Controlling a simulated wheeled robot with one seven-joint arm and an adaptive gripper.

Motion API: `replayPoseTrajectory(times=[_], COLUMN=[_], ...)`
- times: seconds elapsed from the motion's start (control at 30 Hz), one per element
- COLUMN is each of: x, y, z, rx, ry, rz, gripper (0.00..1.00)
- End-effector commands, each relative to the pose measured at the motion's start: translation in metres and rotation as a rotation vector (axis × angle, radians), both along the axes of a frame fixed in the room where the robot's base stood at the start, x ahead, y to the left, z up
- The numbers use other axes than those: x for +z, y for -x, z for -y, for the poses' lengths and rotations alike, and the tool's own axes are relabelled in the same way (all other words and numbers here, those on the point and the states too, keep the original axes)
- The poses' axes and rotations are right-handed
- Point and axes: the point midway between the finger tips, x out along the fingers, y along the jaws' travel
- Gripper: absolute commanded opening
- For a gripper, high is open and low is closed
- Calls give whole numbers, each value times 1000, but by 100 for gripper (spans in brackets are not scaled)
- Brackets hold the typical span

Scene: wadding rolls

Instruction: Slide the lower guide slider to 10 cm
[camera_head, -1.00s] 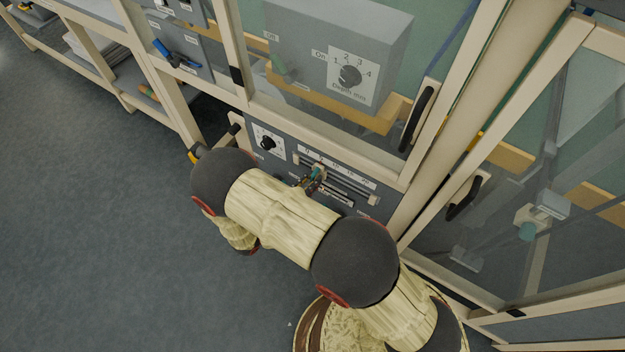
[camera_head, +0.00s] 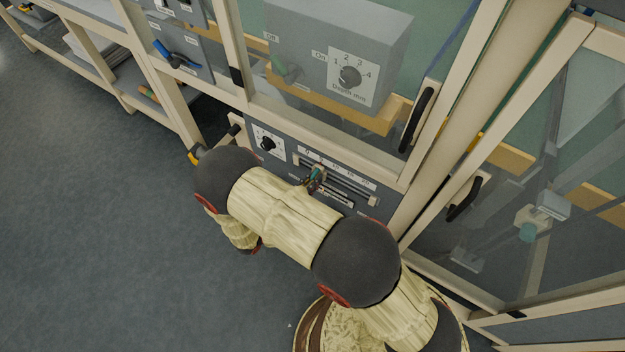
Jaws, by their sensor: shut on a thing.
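The guide panel (camera_head: 340,170) is on the front of the machine, low in the middle of the view. It has a numbered scale above long horizontal rails. My gripper (camera_head: 314,179) is at the left half of the rails, just above my forearm, and is shut on the lower guide slider (camera_head: 318,172), a small teal piece between the dark fingers. The fingers cover most of the slider, so its exact scale reading cannot be told. My forearm hides the rest of my gripper and the area below the panel.
A round dial (camera_head: 268,143) is left of the rails. Above is a glazed frame with a black handle (camera_head: 417,118) and a grey box with a depth knob (camera_head: 349,77). A glass door (camera_head: 530,170) is at right. Open floor (camera_head: 90,220) lies at left.

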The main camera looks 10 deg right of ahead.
Motion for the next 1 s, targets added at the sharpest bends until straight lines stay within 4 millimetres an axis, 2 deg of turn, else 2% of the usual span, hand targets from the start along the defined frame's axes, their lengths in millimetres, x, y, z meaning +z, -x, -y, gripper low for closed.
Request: replayPoseTrajectory(times=[0.37, 0.7, 1.0], x=[0, 0, -1], y=[1, 30, 31], z=[1, 39, 40], rx=[0, -1, 0], ry=[1, 0, 0], rz=[-1, -4, -3], gripper=[0, 0, 0])
